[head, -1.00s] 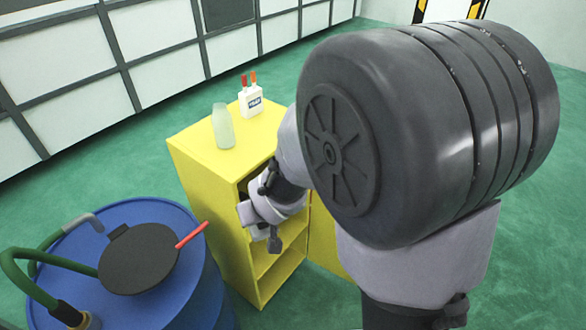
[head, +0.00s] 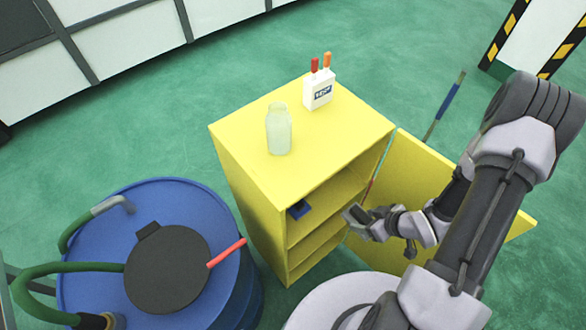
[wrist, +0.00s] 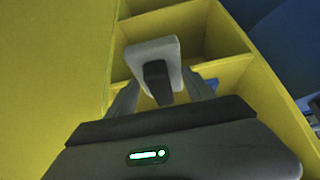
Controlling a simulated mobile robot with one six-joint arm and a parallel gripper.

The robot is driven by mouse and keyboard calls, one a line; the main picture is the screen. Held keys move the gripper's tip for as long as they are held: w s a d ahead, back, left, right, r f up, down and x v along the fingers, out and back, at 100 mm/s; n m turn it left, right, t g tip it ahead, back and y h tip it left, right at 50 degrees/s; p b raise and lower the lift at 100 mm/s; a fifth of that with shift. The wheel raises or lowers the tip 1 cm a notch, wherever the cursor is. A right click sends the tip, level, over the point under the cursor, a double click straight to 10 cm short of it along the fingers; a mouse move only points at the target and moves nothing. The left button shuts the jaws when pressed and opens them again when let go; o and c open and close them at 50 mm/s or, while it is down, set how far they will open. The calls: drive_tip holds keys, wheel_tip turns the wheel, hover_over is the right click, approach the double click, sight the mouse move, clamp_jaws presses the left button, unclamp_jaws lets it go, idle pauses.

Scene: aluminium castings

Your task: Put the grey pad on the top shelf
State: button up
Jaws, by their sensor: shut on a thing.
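The grey pad (wrist: 153,50) is a light grey rounded block with a dark part below it. In the wrist view it sits between the two fingers of my gripper (wrist: 163,88), which is shut on it. In the head view my gripper (head: 366,222) is outside the yellow cabinet's open front, near shelf height, and the pad (head: 353,213) shows small at its tip. The cabinet (head: 250,190) has its door (head: 405,190) swung open to the right. The top shelf (head: 330,202) bears a dark blue object (head: 299,209) at its left side.
A translucent bottle (head: 279,130) and a white box (head: 319,92) with red and orange sticks stand on the cabinet top. A blue drum (head: 205,205) with a black lid (head: 165,268), red handle and green hose stands left of the cabinet. Green floor is clear behind.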

drive_tip(key=w+a, duration=0.3)
drive_tip(key=w, duration=0.1)
drive_tip(key=w+a+b, duration=0.1)
drive_tip(key=w+a, duration=0.3)
drive_tip(key=w, duration=0.1)
drive_tip(key=w+a+b, duration=0.1)
drive_tip(key=w+a, duration=0.2)
drive_tip(key=w, duration=0.2)
drive_tip(key=shift+a+f, duration=0.3)
drive_tip(key=shift+a, duration=0.1)
drive_tip(key=shift+w+a+f+b, duration=0.1)
drive_tip(key=shift+f+b, duration=1)
drive_tip(key=shift+f, duration=0.6)
drive_tip(key=shift+f, duration=0.25)
drive_tip(key=o, duration=1.3)
drive_tip(key=shift+r, duration=0.1)
